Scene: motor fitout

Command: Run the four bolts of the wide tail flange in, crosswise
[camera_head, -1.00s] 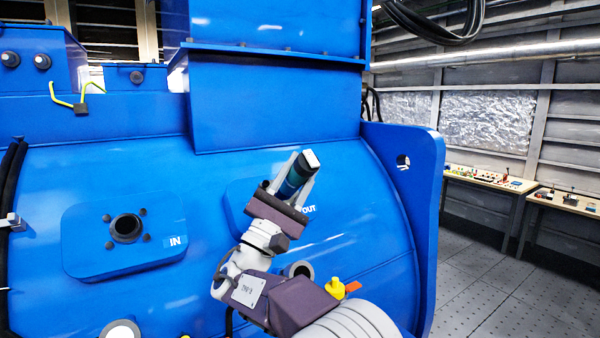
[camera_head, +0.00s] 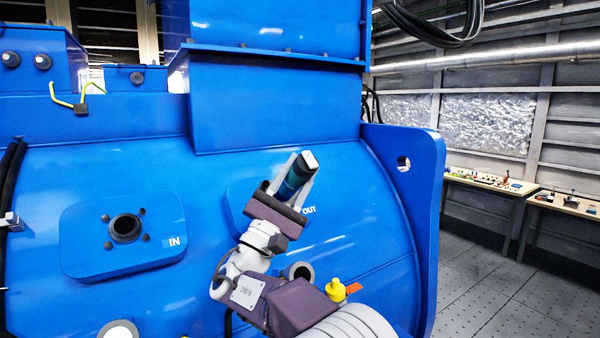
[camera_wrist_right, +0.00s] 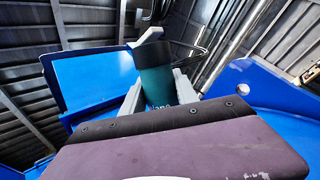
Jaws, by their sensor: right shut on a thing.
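In the right wrist view the tool (camera_wrist_right: 156,76) stands between the two pale fingers. The tool's working end and most of the OUT plate are hidden behind my gripper and arm, so I cannot tell whether they touch. On the left, the IN plate (camera_head: 82,240) has a round port (camera_head: 126,228) with several dark bolt heads around it. I cannot tell which flange is the tail flange.
The big blue motor housing (camera_head: 330,170) fills the middle, with a protruding end plate (camera_head: 405,200) at its right. A yellow fitting with an orange lever (camera_head: 337,290) sits near my arm. Workbenches (camera_head: 488,178) stand far right beyond clear floor.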

